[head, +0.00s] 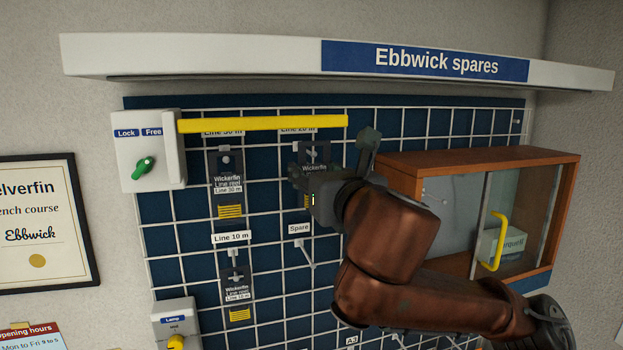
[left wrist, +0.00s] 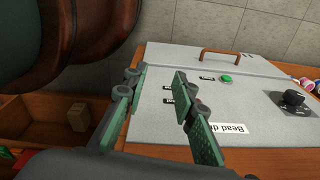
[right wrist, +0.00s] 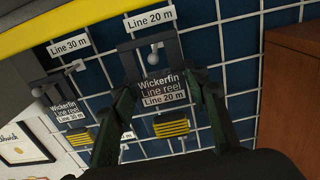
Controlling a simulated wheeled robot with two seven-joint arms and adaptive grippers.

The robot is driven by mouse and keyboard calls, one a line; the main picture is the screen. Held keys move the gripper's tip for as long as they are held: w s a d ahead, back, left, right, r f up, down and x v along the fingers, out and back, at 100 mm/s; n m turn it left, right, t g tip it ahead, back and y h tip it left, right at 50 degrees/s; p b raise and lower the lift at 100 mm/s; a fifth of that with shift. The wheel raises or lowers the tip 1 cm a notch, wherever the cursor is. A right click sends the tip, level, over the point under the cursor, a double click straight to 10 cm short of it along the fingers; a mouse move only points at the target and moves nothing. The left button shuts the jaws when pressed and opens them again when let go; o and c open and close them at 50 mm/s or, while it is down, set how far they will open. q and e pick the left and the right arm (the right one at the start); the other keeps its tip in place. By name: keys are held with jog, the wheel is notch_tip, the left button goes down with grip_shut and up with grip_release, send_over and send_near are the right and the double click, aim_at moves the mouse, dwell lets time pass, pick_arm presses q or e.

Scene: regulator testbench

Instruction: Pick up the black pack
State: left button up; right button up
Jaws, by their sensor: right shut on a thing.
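Several black Wickerfin line reel packs hang on a white wire grid. The "Line 20 m" pack (right wrist: 163,88) is between the fingers of my right gripper (right wrist: 168,92), which is shut on it. Its hook end shows at the pack's top hole. In the head view this pack (head: 313,160) is partly hidden by my right gripper (head: 308,190). The "Line 30 m" pack (head: 227,185) hangs to its left and the "Line 10 m" pack (head: 237,290) lower left. My left gripper (left wrist: 158,80) is open and empty, above a grey panel (left wrist: 230,80).
A yellow bar (head: 262,124) runs across the top of the hooks from a Lock/Free box (head: 148,150) with a green knob (head: 143,167). A wooden cabinet (head: 475,160) with a yellow handle (head: 498,240) stands right of my right arm. An empty "Spare" hook (head: 305,253) is below.

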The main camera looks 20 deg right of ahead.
jog(key=s+b, duration=0.4)
jog(key=s, duration=1.1)
jog(key=shift+d, duration=0.3)
jog(key=shift+d, duration=0.1)
